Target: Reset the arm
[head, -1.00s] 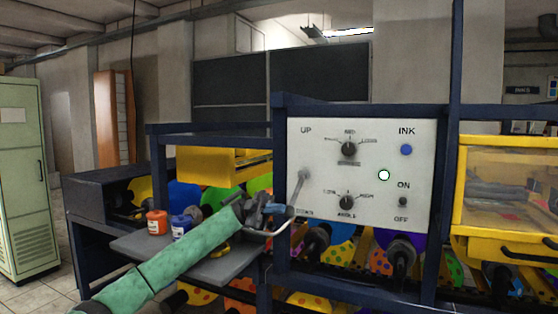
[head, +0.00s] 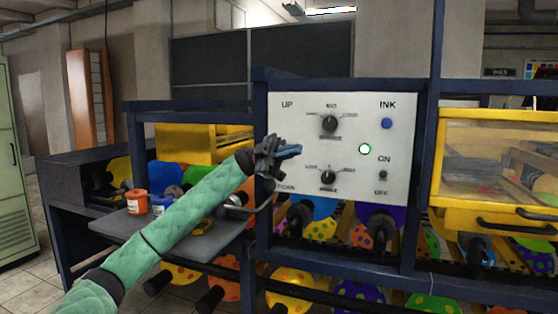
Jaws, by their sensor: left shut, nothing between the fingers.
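My left gripper (head: 290,152) is at the end of the green-sleeved arm that reaches in from the lower left. Its fingers are shut and empty, in front of the left part of the white control panel (head: 395,165). The panel has an UP mark, two black knobs, a blue INK button (head: 387,124), a lit green light (head: 364,149) and an ON/OFF switch (head: 382,175). The panel's lever cannot be made out beside the gripper. I cannot tell whether the fingers touch the panel. My right gripper is out of view.
An orange ink jar (head: 137,203) and a blue one (head: 162,206) stand on a grey shelf (head: 190,245) behind my left arm. Dark blue frame bars surround the panel. A yellow clear-fronted box (head: 480,215) is at the right.

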